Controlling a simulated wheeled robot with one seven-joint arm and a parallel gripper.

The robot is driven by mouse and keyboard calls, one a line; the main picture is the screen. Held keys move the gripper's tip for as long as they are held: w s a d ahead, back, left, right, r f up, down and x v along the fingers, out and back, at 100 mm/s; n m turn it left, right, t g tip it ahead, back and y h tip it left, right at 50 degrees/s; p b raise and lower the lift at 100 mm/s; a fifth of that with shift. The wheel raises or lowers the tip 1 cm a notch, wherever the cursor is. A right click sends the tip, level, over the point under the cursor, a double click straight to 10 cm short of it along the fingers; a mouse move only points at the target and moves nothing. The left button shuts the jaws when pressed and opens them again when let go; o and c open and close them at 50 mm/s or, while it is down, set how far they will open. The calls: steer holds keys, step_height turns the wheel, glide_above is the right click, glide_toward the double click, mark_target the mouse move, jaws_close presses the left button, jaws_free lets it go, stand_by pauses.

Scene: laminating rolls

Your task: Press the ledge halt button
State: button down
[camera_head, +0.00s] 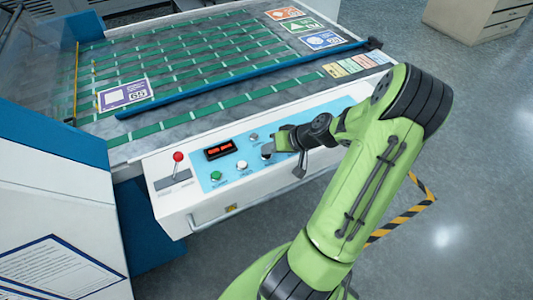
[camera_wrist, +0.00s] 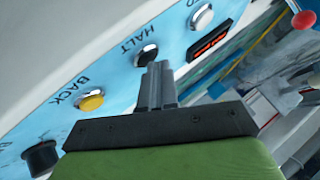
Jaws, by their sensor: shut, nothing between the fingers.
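The halt button (camera_wrist: 147,54) is a dark, shiny round button in a pale ring, beside the printed word HALT on the blue panel. My gripper (camera_wrist: 157,70) is shut and empty, its fingertips pointing at this button and overlapping its lower edge in the wrist view. I cannot tell whether the tips touch it. In the head view my gripper (camera_head: 273,151) is over the right half of the panel, and the halt button (camera_head: 266,153) shows only partly beside the tips.
A yellow BACK button (camera_wrist: 90,102) and a black knob (camera_wrist: 42,157) lie to one side. A white button (camera_head: 242,165), a green button (camera_head: 215,176), a red digital display (camera_head: 220,149) and a red-knobbed lever (camera_head: 178,158) lie left. A blue bar (camera_head: 230,84) crosses the bed behind.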

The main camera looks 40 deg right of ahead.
mark_target(270, 155)
steer(key=shift+r, duration=0.15)
steer(key=shift+r+p, duration=0.65)
steer(key=shift+r, duration=0.05)
step_height(270, 155, up, 5)
steer(key=p, duration=0.4)
stand_by(0.7)
